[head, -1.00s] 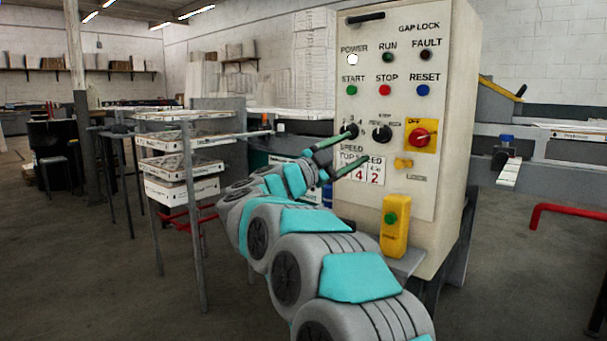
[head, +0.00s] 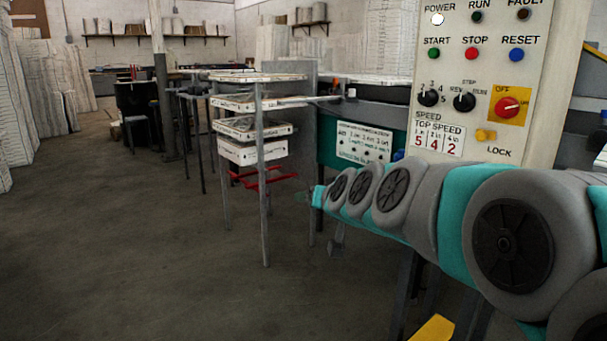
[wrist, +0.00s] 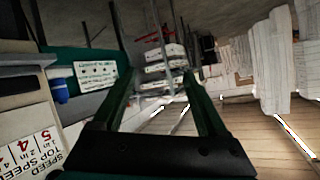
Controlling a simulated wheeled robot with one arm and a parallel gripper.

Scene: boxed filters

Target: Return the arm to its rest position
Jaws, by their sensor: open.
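My gripper (wrist: 158,74) is open and empty in the wrist view, with its two dark green fingers spread apart. In the head view, my grey and teal arm stretches in from the right, below the control panel (head: 490,90). The gripper is hard to make out at the arm's far end there. The arm hides the panel's lower part. The panel carries buttons, two black knobs, a red OFF switch and a speed label reading 5 4 2. The gripper is clear of the panel's knobs.
A metal rack (head: 262,190) with white boxes (head: 252,150) stands left of the arm. A teal unit with a white sign (head: 364,142) is behind the arm. Stacks of white sheets (head: 35,85) stand at far left. Open grey floor (head: 130,260) fills the lower left.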

